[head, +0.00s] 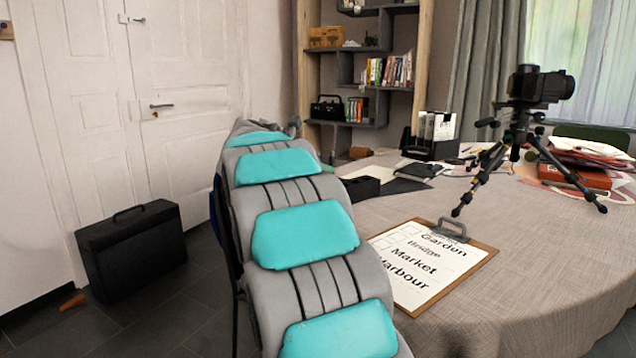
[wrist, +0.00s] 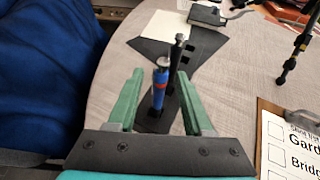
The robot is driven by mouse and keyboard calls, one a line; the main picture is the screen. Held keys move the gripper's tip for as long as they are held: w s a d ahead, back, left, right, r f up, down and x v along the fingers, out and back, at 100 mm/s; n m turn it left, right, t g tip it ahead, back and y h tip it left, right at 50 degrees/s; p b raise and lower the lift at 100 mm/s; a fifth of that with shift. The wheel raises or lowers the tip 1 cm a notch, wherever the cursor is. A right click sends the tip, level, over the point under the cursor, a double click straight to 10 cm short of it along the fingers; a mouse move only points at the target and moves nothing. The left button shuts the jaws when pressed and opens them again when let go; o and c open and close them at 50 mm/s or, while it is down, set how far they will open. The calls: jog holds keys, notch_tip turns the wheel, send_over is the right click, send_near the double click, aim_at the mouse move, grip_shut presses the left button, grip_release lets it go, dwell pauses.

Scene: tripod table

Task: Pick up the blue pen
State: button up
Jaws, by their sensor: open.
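The fingers are apart, with a visible gap on each side of the pen. The pen looks roughly upright above a black base or holder (wrist: 153,122), partly hidden by my gripper. A second, black slender item (wrist: 176,65) rises just right of the pen. In the head view my arm hides the pen and most of my gripper.
A clipboard (head: 485,259) lies on the round table (head: 555,260) to the right. A black box (head: 362,187) and dark sheets lie near my arm's far end. A camera tripod (head: 520,130) stands further right. A black case (head: 130,250) is on the floor.

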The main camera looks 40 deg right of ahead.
grip_shut()
dwell(0.4)
jog(key=shift+r, duration=0.15)
